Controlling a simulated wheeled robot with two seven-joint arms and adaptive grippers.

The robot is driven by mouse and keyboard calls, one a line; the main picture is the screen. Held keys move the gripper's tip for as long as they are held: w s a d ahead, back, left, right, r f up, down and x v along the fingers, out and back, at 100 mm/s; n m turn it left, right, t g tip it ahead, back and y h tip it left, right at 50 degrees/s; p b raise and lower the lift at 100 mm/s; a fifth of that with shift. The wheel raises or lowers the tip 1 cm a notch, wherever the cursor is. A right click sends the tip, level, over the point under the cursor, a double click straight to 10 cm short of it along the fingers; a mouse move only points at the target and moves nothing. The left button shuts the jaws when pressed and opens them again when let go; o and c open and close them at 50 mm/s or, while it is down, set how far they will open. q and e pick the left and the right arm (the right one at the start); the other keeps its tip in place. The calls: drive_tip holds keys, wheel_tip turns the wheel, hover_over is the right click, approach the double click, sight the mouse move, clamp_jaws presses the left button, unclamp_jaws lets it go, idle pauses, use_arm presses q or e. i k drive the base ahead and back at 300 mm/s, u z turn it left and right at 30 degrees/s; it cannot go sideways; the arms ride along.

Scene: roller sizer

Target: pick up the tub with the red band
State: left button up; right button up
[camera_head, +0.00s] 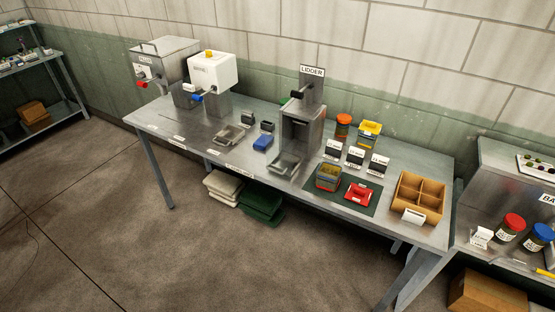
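A small square tub (328,178) stands on the dark mat (343,191) on the long steel table. It looks open, with yellowish contents and bluish and reddish edges; I cannot clearly make out its band. A red lid-like piece (359,193) with a white label lies beside it on the mat. Behind the label stands are a round container with an orange-red top (343,124) and a yellow-topped square container (369,130). Neither of my grippers is in view.
The table (190,128) bears the LIDDER machine (301,120), a white machine (212,75), and a wooden divided box (418,196). Jars with red (514,222) and blue (543,232) lids stand on the right-hand bench. The floor in front is clear.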

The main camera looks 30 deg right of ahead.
sight(328, 172)
drive_tip(key=z, duration=1.5)
drive_tip(key=k, duration=0.6)
drive_tip(key=u, duration=0.85)
drive_tip(key=i, duration=0.6)
drive_tip(key=u, duration=0.65)
drive_tip(key=i, duration=0.75)
drive_tip(key=z, duration=0.15)
